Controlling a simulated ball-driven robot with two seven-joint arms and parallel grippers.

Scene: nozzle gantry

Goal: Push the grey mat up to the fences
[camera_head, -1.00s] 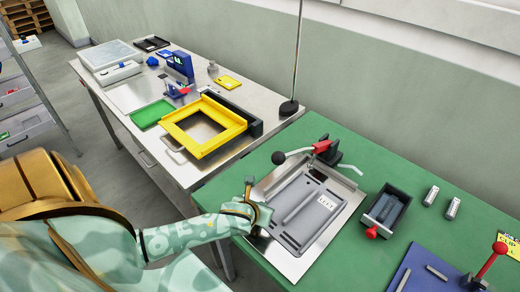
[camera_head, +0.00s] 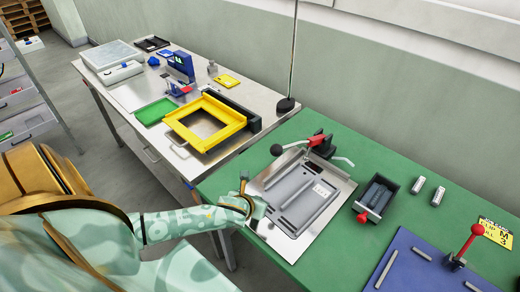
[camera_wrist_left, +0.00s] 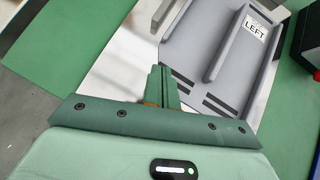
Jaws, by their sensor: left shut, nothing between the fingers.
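The grey mat (camera_head: 303,203) is a flat panel with raised ribs and a white label reading LEFT. It lies on a shiny metal plate (camera_head: 287,247) on the green bench. It also shows in the left wrist view (camera_wrist_left: 190,55), label at the upper right. My left gripper (camera_head: 247,187) is shut and empty at the mat's near left side. In the left wrist view its fingers (camera_wrist_left: 158,82) are close to the mat's edge; I cannot tell whether they touch. I cannot clearly make out the fences; a dark clamp (camera_head: 318,147) stands at the plate's far edge. My right gripper is out of view.
A black lever knob (camera_head: 276,150) reaches over the plate's far left corner. A dark box with a red knob (camera_head: 375,197) stands right of the plate. A blue board (camera_head: 420,268) lies farther right. A steel table with a yellow frame (camera_head: 205,122) is at the left.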

